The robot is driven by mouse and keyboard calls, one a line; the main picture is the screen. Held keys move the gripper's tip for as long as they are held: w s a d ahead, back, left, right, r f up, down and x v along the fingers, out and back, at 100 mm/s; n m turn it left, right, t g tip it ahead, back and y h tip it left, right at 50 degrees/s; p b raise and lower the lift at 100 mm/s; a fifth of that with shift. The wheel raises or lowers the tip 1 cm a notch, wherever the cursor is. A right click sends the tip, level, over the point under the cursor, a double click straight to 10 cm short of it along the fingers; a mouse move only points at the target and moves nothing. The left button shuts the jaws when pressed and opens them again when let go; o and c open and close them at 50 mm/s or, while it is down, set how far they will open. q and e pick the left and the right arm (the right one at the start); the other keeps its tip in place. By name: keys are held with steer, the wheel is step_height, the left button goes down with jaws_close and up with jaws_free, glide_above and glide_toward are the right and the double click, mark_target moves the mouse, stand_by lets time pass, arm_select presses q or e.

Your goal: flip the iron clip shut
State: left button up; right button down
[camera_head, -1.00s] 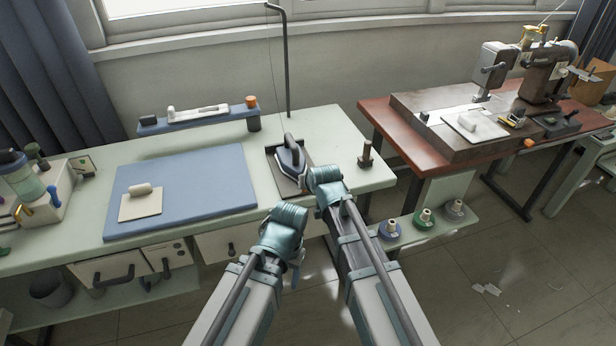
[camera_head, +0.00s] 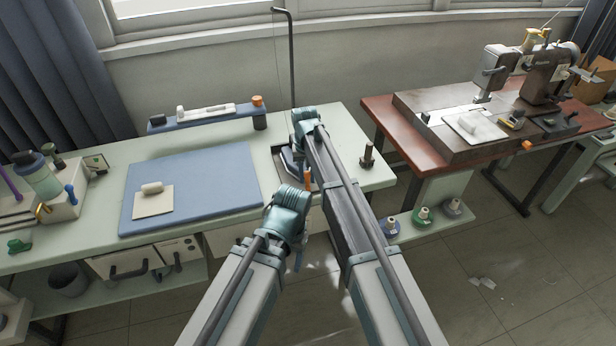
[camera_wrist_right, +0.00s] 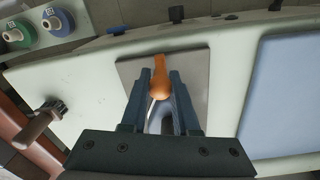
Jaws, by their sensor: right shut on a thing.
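The iron (camera_head: 289,161) sits on a dark rest plate (camera_head: 279,150) near the right end of the pale table; my right arm covers most of it. An orange piece, seemingly the iron clip (camera_head: 308,178), shows at the plate's near side. In the right wrist view the orange clip (camera_wrist_right: 159,76) stands between the fingertips of my right gripper (camera_wrist_right: 161,88), which appears shut on it. Part of the iron shows behind the fingers. My left gripper (camera_head: 297,252) hangs in front of the table, apart from everything; its jaws are too unclear to read.
A blue mat (camera_head: 190,187) with a small white block and card lies left of the iron. A dark spool post (camera_head: 367,156) stands to its right. A thin lamp-like pole (camera_head: 291,60) rises behind. Several thread spools (camera_head: 423,217) sit on a low shelf at right.

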steer(key=shift+g, duration=0.3)
stand_by(0.4)
steer(key=c, duration=0.7)
jaws_free()
steer(key=shift+w+f, duration=0.1)
steer(key=shift+o, duration=0.2)
step_height(320, 180, up, 14)
steer(key=p, duration=1.3)
steer(key=shift+w+a+p, duration=0.25)
steer(key=shift+a+p, duration=0.1)
steer(key=shift+p, duration=0.05)
steer(key=shift+f, duration=0.1)
